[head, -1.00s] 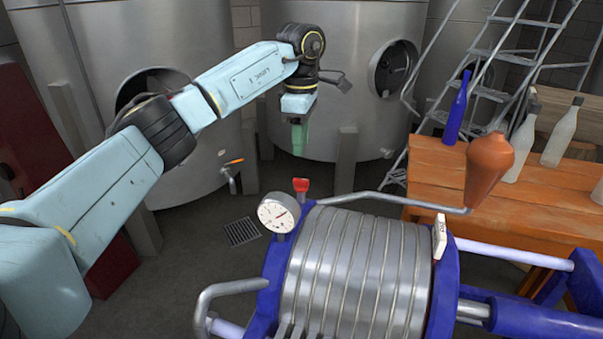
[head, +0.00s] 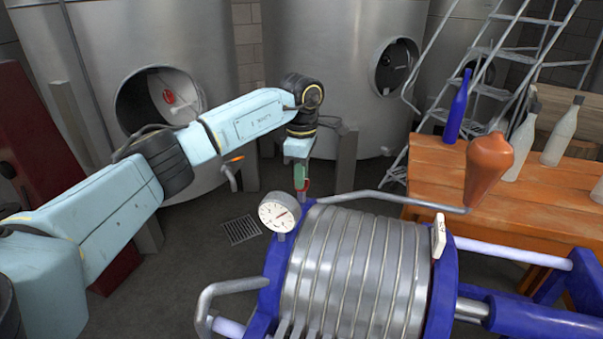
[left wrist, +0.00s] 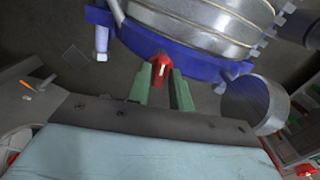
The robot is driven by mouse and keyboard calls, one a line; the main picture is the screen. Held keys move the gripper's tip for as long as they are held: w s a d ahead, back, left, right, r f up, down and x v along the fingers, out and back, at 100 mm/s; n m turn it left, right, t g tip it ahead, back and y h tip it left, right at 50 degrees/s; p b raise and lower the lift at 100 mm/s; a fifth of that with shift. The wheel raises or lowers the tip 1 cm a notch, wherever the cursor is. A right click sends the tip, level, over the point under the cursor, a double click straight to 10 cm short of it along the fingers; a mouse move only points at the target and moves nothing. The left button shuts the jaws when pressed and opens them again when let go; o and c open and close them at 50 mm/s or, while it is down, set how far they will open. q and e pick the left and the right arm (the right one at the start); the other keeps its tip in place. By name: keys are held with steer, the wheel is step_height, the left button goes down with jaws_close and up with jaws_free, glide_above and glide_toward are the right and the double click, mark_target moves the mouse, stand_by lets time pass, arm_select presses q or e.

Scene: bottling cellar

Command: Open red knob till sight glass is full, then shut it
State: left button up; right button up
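The red knob (head: 306,184) stands at the near-left end of the plate filter, behind the gauge. In the head view my left gripper (head: 301,182) is lowered at it and partly hides it. In the left wrist view the red knob (left wrist: 161,68) shows between the tips of the two green fingers of my left gripper (left wrist: 161,75). The fingers are apart, with a gap visible beside the knob, so the gripper looks open around it. I cannot make out a sight glass in either view. My right gripper is not in view.
A round dial gauge (head: 279,212) stands close beside the knob. The ribbed filter (head: 355,268) with blue end frames fills the front. A bent pipe (head: 375,197) runs right from the knob area. An orange table (head: 430,190) with bottles is at right; steel tanks stand behind.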

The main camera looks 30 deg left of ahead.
arm_select(q)
jaws_close()
steer(key=shift+r+n, duration=0.1)
steer(key=shift+n, duration=0.2)
steer(key=n+p, duration=0.1)
steer(key=n, duration=0.1)
steer(key=shift+n, duration=0.4)
steer(key=n+p, duration=0.1)
steer(key=n, duration=0.2)
steer(key=shift+n, duration=0.4)
steer(key=n+p, duration=0.1)
steer(key=n, duration=0.4)
steer(key=shift+p, duration=0.3)
steer(key=shift+n+p, duration=0.5)
steer(key=shift+n, duration=1.8)
